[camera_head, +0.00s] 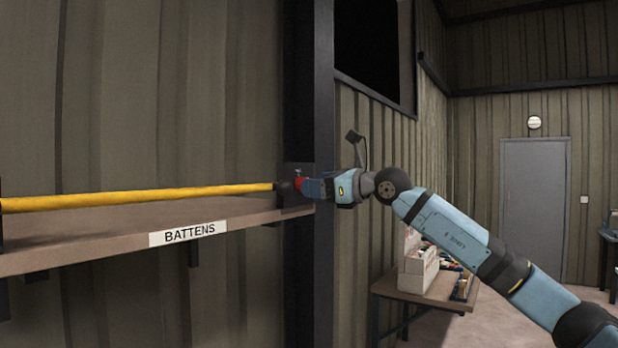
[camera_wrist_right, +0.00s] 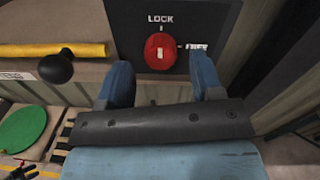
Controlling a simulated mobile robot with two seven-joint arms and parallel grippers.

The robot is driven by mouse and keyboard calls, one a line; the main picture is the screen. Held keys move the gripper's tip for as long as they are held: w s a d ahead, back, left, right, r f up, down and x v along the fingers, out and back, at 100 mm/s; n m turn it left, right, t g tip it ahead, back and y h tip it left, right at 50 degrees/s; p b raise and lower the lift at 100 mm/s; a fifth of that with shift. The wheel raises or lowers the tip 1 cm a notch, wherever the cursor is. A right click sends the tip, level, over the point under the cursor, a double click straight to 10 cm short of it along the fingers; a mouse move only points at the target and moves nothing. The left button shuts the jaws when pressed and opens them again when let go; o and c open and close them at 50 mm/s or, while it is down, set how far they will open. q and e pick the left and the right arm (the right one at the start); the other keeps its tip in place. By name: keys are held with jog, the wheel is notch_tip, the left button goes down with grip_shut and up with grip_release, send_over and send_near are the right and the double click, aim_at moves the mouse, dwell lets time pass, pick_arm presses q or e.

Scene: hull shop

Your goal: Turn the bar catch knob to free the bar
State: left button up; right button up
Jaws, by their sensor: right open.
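The bar catch knob (camera_wrist_right: 160,54) is red with a pale mark and sits on a dark plate (camera_wrist_right: 205,18) lettered LOCK above and FREE to the right. The pale mark stands upright, towards LOCK. In the head view the red knob (camera_head: 299,183) shows at the tip of my right gripper (camera_head: 310,187). In the right wrist view my right gripper (camera_wrist_right: 165,85) is open, its blue fingers either side of and just short of the knob. The yellow bar (camera_head: 140,197) runs along the shelf, its right end at the dark post.
The shelf (camera_head: 110,247) is labelled BATTENS. A black ball-ended part (camera_wrist_right: 56,68) is left of the fingers in the wrist view. A bench (camera_head: 425,288) with boxes stands behind my right arm. A grey door (camera_head: 535,205) is at the far right.

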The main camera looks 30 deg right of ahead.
jog(key=x, duration=0.2)
jog(key=shift+w+a, duration=0.1)
jog(key=shift+w, duration=0.15)
jog(key=shift+c, duration=0.8)
jog(key=shift+s, duration=0.1)
jog(key=c, duration=0.8)
jog(key=shift+o, duration=0.2)
